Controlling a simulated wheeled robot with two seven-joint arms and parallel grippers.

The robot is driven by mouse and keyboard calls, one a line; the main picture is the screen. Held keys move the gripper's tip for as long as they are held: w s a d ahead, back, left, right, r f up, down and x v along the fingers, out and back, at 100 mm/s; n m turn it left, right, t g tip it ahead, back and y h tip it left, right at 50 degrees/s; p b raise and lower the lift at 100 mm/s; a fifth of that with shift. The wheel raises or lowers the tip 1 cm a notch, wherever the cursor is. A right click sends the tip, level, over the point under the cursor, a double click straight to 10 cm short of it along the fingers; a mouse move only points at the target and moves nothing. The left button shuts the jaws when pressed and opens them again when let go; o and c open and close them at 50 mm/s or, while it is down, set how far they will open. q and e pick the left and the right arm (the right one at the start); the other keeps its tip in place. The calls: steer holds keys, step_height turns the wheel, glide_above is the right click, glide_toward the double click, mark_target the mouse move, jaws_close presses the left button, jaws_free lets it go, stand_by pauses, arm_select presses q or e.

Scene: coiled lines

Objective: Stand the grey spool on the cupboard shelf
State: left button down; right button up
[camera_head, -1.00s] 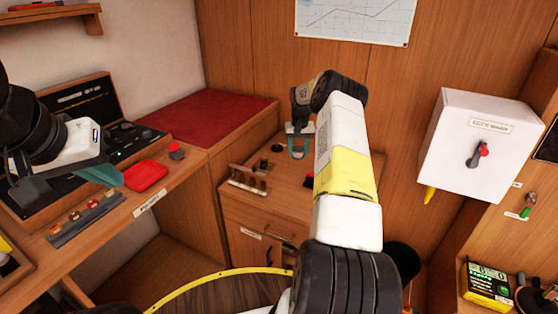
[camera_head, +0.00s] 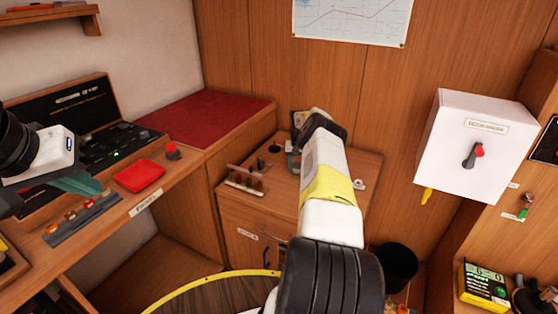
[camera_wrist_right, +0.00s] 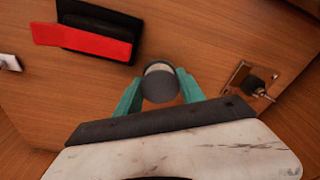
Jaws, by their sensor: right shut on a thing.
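The grey spool (camera_wrist_right: 160,86) shows in the right wrist view as a small cylinder with a dark round end facing the camera. My right gripper (camera_wrist_right: 158,92) is shut on it, with one teal finger on each side. In the head view my right gripper (camera_head: 292,150) is low over the wooden counter and mostly hidden behind my own arm; the spool is hard to make out there. My left gripper (camera_head: 50,190) is at the left edge, by the console desk; its finger gap is unclear. I cannot tell which surface is the cupboard shelf.
The wooden counter (camera_head: 235,205) holds a small rack (camera_head: 246,180). A red-topped surface (camera_head: 205,118) lies left of it. A white switch box (camera_head: 473,145) is on the right wall. A green-and-yellow box (camera_head: 485,286) sits lower right. A red pad (camera_head: 138,176) lies on the desk.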

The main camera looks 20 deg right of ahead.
steer(key=shift+f, duration=0.85)
steer(key=shift+f, duration=0.1)
steer(key=o, duration=1.4)
